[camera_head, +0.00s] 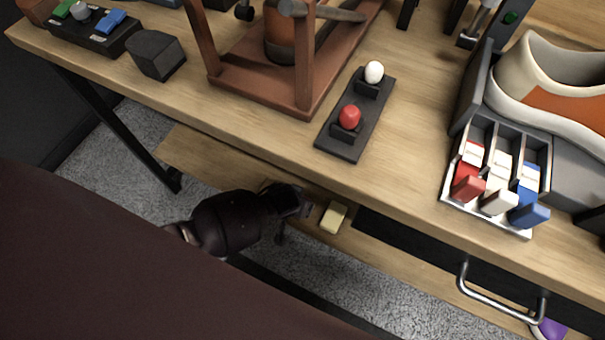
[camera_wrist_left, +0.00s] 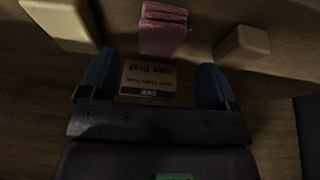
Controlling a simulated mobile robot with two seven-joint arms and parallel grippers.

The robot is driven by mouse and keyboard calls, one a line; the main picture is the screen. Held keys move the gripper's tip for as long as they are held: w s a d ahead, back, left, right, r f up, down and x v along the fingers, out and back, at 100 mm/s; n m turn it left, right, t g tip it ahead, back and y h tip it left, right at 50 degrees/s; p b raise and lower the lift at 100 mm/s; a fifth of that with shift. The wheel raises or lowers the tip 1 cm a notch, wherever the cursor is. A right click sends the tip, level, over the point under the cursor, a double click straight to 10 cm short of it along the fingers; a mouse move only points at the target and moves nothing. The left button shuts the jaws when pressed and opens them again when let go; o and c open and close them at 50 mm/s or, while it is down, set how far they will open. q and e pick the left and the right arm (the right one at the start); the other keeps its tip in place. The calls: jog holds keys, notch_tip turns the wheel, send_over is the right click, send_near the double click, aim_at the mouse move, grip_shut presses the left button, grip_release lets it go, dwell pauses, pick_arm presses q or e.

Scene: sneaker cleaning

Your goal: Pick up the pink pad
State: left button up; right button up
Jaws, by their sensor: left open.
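The pink pad (camera_wrist_left: 163,30) stands out at the top middle of the left wrist view, ahead of my left gripper (camera_wrist_left: 157,80). The gripper's two blue-tipped fingers are apart with nothing between them but a printed label behind. The pad lies beyond the fingertips, roughly in line with the gap. In the head view my left gripper (camera_head: 296,203) reaches over the lower shelf under the table edge, and I cannot clearly make out the pink pad there. My right gripper is not in view.
Pale yellow blocks flank the pink pad, one left (camera_wrist_left: 62,22) and one right (camera_wrist_left: 243,46); one yellow block (camera_head: 333,217) shows in the head view. The tabletop (camera_head: 410,120) overhangs the lower shelf (camera_head: 205,160). A drawer handle (camera_head: 500,295) sticks out at right.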

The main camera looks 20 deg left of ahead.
pick_arm(q)
jog(key=shift+w+f, duration=0.2)
jog(key=shift+f, duration=0.3)
jog(key=b+x, duration=0.1)
jog(key=x, duration=0.1)
jog(key=b+x, duration=0.1)
jog(key=x, duration=0.1)
jog(key=shift+s+b, duration=0.25)
jog(key=shift+b, duration=0.1)
jog(key=shift+w+f, duration=0.25)
jog(key=shift+f, duration=0.1)
jog(key=shift+w+f+b, duration=0.15)
jog(key=shift+w+b, duration=0.1)
jog(key=shift+b, duration=0.05)
jog(key=shift+w, duration=0.1)
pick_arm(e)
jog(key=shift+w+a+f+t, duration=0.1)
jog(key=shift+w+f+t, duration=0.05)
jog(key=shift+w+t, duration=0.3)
pick_arm(q)
jog(key=c, duration=1)
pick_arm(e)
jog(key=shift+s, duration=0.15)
pick_arm(q)
jog(key=shift+r, duration=0.2)
